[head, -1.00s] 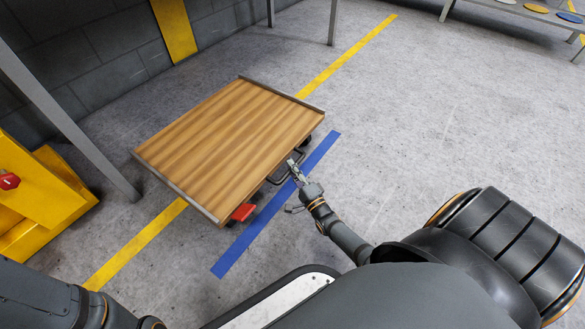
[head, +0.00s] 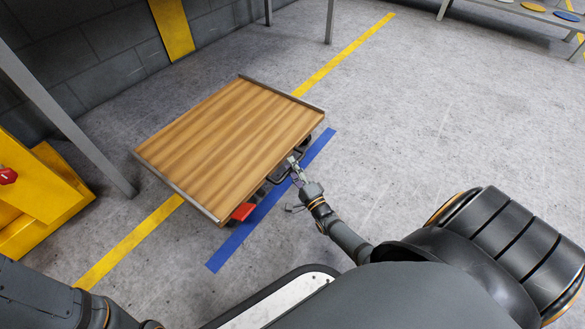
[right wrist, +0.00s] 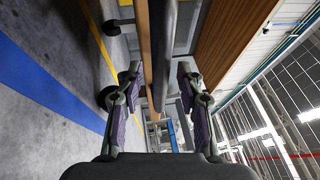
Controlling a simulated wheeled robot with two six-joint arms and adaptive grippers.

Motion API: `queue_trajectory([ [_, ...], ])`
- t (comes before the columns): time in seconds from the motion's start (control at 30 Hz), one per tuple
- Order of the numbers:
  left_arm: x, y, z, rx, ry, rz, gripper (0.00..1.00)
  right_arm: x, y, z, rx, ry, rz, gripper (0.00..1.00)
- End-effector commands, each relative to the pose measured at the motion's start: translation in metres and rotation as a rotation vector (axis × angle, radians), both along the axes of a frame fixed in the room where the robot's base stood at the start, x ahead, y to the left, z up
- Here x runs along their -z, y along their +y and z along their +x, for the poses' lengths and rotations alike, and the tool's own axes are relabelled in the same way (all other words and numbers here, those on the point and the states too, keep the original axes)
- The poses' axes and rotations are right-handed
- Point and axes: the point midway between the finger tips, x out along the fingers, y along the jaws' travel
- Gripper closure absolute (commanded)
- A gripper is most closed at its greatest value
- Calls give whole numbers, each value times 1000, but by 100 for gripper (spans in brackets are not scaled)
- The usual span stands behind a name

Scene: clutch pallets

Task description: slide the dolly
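The dolly (head: 235,135) has a flat wooden deck with metal edge strips and stands on the floor. A red pedal (head: 243,211) and a dark handle loop (head: 277,176) stick out from its side facing me. My right gripper (head: 296,164) is at this handle. In the right wrist view a dark bar (right wrist: 162,50) runs between the two fingers (right wrist: 160,85). The fingers stand apart on either side of it, and I cannot tell whether they press on it. My left gripper is out of view; only my left arm shows at the lower left.
A blue tape line (head: 230,245) runs along the dolly's near side, partly under its edge. A yellow line (head: 130,245) passes beneath the dolly. A yellow stand (head: 40,205) and a grey post (head: 70,125) are at left. Open floor (head: 430,120) lies to the right.

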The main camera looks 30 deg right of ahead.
Motion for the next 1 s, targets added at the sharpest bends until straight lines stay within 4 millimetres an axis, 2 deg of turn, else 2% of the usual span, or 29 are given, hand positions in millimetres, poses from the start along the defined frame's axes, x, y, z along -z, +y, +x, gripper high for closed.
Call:
queue_trajectory([
  [0.13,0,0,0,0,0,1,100,0,0,-1,0,0,0,63],
  [0.23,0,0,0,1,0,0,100,2,0,-9,0,2,0,63],
  [0.6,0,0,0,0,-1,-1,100,18,1,-92,0,4,0,63],
  [0.7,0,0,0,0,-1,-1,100,20,1,-107,0,1,0,63],
  [0.83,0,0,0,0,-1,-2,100,22,1,-117,0,0,0,63],
  [1.0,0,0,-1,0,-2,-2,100,22,1,-118,0,-1,0,63],
])
